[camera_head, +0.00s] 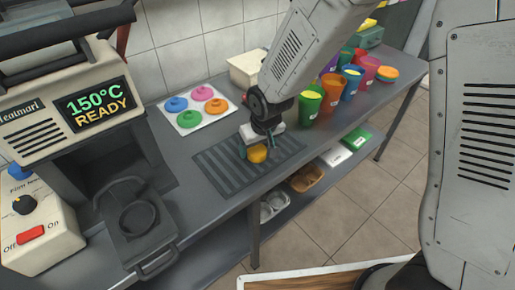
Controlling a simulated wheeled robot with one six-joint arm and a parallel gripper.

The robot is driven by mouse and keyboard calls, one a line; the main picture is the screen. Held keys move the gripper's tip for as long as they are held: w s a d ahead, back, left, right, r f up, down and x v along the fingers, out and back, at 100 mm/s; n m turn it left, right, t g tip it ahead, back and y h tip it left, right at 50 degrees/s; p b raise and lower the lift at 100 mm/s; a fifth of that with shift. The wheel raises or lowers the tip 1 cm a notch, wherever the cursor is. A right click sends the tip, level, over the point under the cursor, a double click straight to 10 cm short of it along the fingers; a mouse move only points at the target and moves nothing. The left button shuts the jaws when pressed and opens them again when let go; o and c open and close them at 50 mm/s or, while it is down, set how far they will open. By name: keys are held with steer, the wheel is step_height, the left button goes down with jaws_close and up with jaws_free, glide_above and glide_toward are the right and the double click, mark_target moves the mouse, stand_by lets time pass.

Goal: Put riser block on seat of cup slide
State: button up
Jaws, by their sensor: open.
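The cup slide (147,243) is a dark tray with a front handle, pulled out of the heat sealer at the left. Its round seat (138,217) looks empty. A small round orange-yellow block (257,155), which looks like the riser block, is at the dark ribbed mat in the middle of the counter. My gripper (257,148) points down over the mat with its teal fingers open, one on each side of the block. I cannot tell whether the fingers touch it.
The heat sealer (30,130) reads 150°C READY. A white board (200,105) with several coloured knobbed discs lies behind the mat. Coloured cups (308,105) stand at the right. Trays (306,178) lie on the lower shelf. Counter between mat and slide is clear.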

steer(key=v, duration=1)
steer(key=shift+r, duration=0.3)
